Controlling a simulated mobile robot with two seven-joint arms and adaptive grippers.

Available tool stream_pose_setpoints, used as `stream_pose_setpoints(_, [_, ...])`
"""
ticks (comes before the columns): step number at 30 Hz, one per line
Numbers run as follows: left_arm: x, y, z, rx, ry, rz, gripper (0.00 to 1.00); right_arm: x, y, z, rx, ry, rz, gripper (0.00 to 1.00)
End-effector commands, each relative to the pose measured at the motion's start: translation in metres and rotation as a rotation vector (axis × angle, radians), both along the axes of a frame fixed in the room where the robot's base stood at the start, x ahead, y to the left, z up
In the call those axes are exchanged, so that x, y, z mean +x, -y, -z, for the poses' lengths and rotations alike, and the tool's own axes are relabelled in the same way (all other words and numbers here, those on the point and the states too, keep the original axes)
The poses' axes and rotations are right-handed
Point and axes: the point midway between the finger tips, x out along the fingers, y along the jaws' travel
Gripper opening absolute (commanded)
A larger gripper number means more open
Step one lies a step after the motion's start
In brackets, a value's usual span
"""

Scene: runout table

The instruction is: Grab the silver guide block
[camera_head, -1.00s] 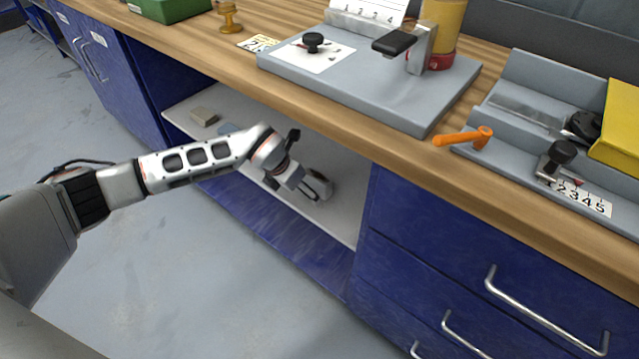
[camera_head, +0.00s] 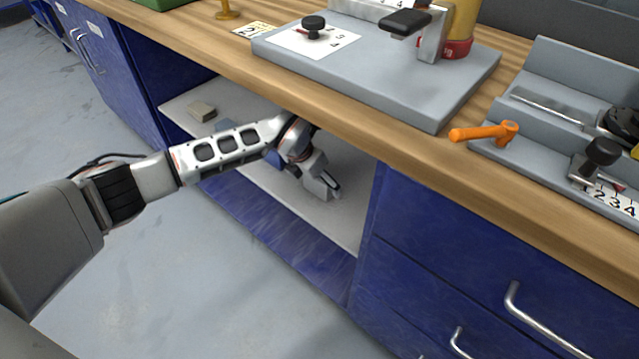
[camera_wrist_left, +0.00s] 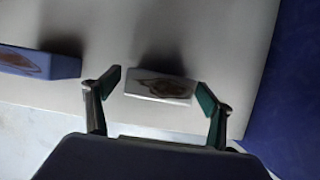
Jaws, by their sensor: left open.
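The silver guide block (camera_wrist_left: 160,87), a pale block with a brownish mark on its face, lies on the shelf in the left wrist view. My left gripper (camera_wrist_left: 162,82) is open, with one green-padded finger on each side of the block. Gaps appear to show between the pads and the block's ends. In the head view my left gripper (camera_head: 327,190) reaches down into the open shelf under the bench. It largely hides the block there. My right gripper is not in view.
A blue block (camera_wrist_left: 38,62) lies left of the gripper in the wrist view. The wooden bench top (camera_head: 375,142) overhangs the arm. Blue drawers (camera_head: 440,240) close off the right side.

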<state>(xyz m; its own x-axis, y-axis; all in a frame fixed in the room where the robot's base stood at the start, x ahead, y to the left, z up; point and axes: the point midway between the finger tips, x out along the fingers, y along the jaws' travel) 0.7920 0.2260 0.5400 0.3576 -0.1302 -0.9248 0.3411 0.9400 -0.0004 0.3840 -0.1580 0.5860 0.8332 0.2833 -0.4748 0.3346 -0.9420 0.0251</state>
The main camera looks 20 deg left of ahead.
Motion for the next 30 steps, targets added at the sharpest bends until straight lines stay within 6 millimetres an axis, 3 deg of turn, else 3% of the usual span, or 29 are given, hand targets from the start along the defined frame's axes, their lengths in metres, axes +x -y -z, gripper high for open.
stream_pose_setpoints(3, [0.001,0.0,-0.003,0.0,0.003,0.001,0.82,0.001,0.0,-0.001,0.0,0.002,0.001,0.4])
stream_pose_setpoints(10, [0.0,0.0,-0.002,0.0,0.002,0.0,0.22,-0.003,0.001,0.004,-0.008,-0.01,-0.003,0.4])
stream_pose_setpoints(20, [0.001,0.0,-0.006,0.0,0.005,0.001,0.21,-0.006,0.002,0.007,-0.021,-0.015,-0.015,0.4])
stream_pose_setpoints(26, [0.004,0.0,-0.027,-0.001,0.014,-0.001,0.21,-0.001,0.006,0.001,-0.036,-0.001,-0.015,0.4])
stream_pose_setpoints(30, [-0.016,-0.008,-0.028,0.001,0.014,0.001,0.21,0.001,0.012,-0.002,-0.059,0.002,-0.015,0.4])
